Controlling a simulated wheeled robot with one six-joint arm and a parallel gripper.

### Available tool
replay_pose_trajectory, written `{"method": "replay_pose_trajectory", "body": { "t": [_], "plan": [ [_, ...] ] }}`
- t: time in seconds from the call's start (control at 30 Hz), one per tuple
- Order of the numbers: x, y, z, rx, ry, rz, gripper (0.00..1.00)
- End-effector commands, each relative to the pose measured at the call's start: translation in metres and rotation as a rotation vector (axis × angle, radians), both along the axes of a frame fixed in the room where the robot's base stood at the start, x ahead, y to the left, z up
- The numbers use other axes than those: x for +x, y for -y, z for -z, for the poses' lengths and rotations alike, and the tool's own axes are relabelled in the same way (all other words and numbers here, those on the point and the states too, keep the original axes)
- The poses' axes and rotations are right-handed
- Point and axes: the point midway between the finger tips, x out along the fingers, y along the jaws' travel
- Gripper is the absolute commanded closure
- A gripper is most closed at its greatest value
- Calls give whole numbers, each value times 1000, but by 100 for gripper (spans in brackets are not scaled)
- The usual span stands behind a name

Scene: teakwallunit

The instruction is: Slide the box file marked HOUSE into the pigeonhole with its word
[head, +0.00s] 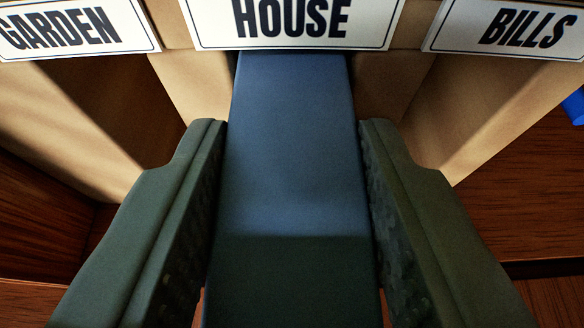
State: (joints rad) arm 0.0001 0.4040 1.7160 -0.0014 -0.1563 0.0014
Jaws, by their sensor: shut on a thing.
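A blue box file (289,165) stands between the two dark green fingers of my gripper (290,190), which is shut on it. The file's far end reaches into the middle pigeonhole, under the white label HOUSE (291,20). Light wooden dividers (388,85) flank the file on both sides at the opening. The far part of the file is hidden behind the label and inside the pigeonhole. No word on the file itself can be seen from here.
The pigeonhole labelled GARDEN (70,28) is to the left and the one labelled BILLS (510,27) to the right. Both look empty where they show. A bright blue thing (575,106) is cut off at the right edge. Reddish-brown wood (540,185) lies around and below.

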Motion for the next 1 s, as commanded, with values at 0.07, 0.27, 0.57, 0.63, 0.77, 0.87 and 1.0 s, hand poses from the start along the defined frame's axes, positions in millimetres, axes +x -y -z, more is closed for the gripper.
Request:
{"method": "replay_pose_trajectory", "body": {
  "t": [0.07,0.27,0.57,0.63,0.77,0.87,1.0],
  "plan": [
    [1,0,0,0,1,0,100],
    [4,0,-1,0,1,0,100],
    [6,0,-1,0,1,0,100],
    [6,0,-1,0,1,0,100],
    [6,0,-1,0,1,0,100],
    [7,0,-1,0,1,0,100],
    [9,0,-1,0,1,0,100]
  ]
}}
